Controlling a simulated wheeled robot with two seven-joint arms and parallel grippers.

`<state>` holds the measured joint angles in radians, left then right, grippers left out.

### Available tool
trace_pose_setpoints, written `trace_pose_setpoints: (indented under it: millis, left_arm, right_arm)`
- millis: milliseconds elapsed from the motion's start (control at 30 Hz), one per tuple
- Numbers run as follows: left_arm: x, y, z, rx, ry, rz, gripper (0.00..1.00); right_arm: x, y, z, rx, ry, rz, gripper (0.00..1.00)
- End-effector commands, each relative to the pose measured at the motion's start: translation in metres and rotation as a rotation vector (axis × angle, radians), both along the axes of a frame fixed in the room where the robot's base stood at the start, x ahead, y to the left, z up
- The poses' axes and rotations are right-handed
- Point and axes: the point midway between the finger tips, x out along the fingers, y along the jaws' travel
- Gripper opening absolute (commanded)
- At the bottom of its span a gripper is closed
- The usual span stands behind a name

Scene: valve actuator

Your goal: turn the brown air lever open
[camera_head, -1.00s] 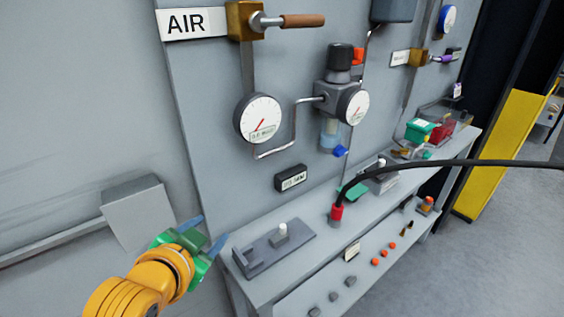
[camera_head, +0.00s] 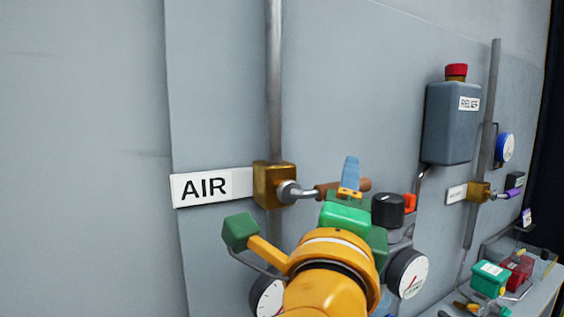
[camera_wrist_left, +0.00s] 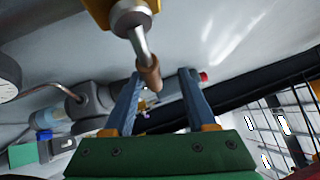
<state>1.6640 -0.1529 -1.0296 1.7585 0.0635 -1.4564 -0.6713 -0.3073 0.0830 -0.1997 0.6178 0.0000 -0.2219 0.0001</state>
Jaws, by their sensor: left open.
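The brown air lever (camera_head: 326,190) sticks out to the right from the brass valve (camera_head: 268,185) beside the AIR sign (camera_head: 205,187). My left gripper (camera_head: 350,180) is at the lever's handle and partly hides it in the head view. In the left wrist view, the brown lever (camera_wrist_left: 149,76) reaches between the two blue fingers of my open left gripper (camera_wrist_left: 161,76). The handle's end lies nearer the left finger in that picture; I cannot tell whether it touches. My right gripper is not in view.
A black-knobbed regulator (camera_head: 388,210) and a white gauge (camera_head: 408,272) are just right of my left gripper. A grey RELIEF box (camera_head: 451,122) hangs farther right. A vertical pipe (camera_head: 274,80) rises above the valve. The wall at left is bare.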

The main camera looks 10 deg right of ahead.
Motion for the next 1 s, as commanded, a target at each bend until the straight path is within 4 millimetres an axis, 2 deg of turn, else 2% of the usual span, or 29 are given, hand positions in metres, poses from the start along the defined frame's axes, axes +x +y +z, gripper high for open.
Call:
trace_pose_setpoints:
  millis: [33,300,500,533,1000]
  left_arm:
    - [0.0044,-0.0017,0.0035,0.001,0.003,0.002,0.57]
    - [0.0076,-0.0038,0.0002,-0.002,0.001,-0.001,0.57]
    - [0.0074,-0.0037,0.0002,-0.002,0.001,-0.001,0.03]
    - [0.0075,-0.0037,0.0001,-0.001,0.002,-0.002,0.0]
    - [0.0073,-0.0043,-0.0014,0.001,0.005,-0.004,0.0]
  right_arm:
    - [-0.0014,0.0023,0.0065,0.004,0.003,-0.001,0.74]
    - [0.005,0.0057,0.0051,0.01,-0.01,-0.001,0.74]
    - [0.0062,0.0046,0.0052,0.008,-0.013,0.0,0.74]
    - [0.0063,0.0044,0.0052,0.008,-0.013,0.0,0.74]
    - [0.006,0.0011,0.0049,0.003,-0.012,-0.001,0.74]
